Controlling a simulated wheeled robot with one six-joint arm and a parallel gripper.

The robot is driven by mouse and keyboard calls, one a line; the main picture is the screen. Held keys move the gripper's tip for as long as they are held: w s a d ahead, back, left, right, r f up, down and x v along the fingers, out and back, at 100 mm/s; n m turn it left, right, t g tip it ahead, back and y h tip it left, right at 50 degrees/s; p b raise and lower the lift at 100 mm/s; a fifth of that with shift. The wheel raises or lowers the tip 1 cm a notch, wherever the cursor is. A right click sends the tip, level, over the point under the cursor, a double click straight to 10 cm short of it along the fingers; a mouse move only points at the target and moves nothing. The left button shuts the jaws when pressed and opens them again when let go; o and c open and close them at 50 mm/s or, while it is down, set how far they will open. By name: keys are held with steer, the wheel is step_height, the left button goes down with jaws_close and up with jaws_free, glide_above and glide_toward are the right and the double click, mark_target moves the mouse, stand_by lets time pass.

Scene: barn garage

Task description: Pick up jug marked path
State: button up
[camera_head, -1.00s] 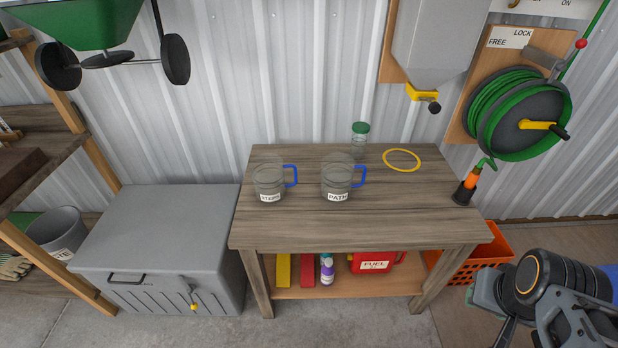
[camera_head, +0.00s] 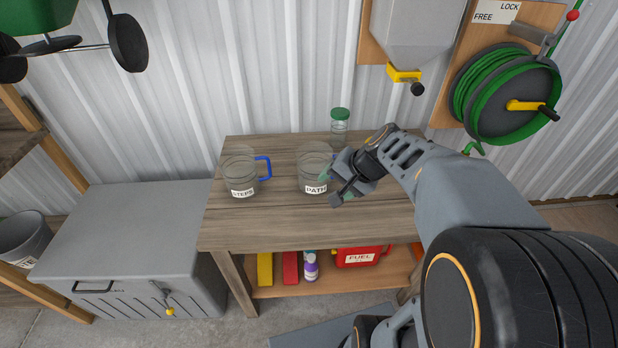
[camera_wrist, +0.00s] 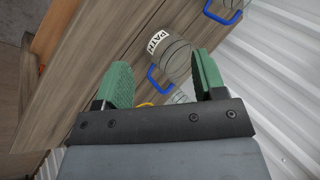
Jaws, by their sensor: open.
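The clear jug marked PATH (camera_head: 313,172) stands upright on the wooden table, its label facing the front. My gripper (camera_head: 334,180) is open at its right side, in front of where its blue handle was seen. In the wrist view the PATH jug (camera_wrist: 178,52) and its blue handle (camera_wrist: 158,82) show just beyond the open green fingers of my gripper (camera_wrist: 162,84). Nothing is between the fingertips that I can see as held. A second clear jug marked STEPS (camera_head: 240,172), with a blue handle, stands to the left.
A green-lidded jar (camera_head: 340,126) stands behind the PATH jug. The table (camera_head: 260,225) is bare in front of the jugs. A grey hopper (camera_head: 415,40) with a yellow outlet and a green hose reel (camera_head: 505,95) hang above. A grey chest (camera_head: 130,240) stands at the left.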

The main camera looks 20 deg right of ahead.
mark_target(322, 168)
steer(key=w+d+f+m+t+b, duration=0.3)
steer(key=w+d+m+t, duration=0.2)
steer(key=w+d+m, duration=0.55)
steer(key=w+a+f+n, duration=0.1)
steer(key=w+f+n, duration=0.1)
steer(key=w+f, duration=0.4)
steer(key=w, duration=0.3)
steer(key=shift+w+a+f+t+p, duration=0.15)
steer(key=shift+a+t+p, duration=0.15)
steer(key=shift+a, duration=0.05)
